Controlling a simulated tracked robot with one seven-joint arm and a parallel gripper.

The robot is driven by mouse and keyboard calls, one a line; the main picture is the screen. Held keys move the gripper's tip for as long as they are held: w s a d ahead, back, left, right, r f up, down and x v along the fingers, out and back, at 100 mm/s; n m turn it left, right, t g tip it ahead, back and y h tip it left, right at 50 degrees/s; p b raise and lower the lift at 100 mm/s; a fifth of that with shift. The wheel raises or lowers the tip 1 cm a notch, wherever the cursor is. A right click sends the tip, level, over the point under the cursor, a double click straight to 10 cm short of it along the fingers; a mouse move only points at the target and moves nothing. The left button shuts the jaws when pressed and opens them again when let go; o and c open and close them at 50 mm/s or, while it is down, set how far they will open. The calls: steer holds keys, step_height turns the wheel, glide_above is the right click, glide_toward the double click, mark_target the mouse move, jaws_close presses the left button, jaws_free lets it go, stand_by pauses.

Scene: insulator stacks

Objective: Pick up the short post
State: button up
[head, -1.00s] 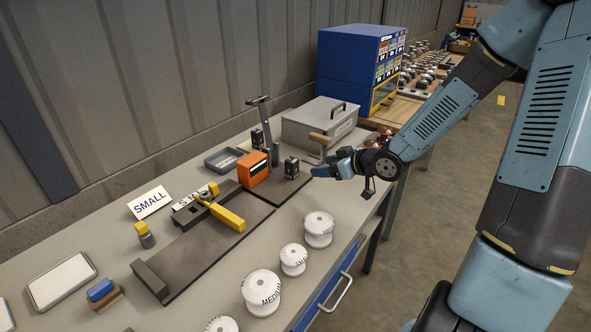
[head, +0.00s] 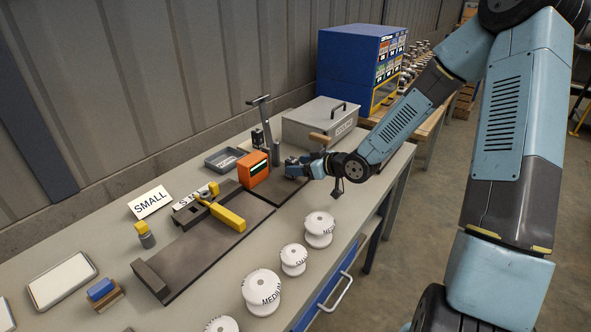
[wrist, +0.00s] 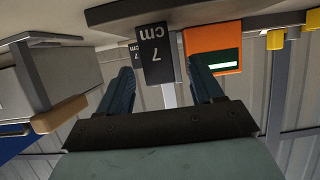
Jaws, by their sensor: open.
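A short dark post marked "7 cm" (wrist: 155,58) appears upside down in the wrist view, in line with the gap between my fingers. My gripper (wrist: 163,80) is open, with one finger on each side of the post in the picture; I see no contact. In the head view my gripper (head: 293,168) is low over the dark plate, right of the orange box (head: 254,169), and hides the near post. A second dark post with a similar label (wrist: 134,50) stands farther back, also in the head view (head: 257,138).
A tall grey post (head: 276,152) and a T-handled lever (head: 262,112) stand close behind my gripper. White spools (head: 319,230) line the bench front.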

mark_target(288, 164)
steer(key=shift+x, duration=2.7)
steer(key=shift+r, duration=0.1)
jaws_close()
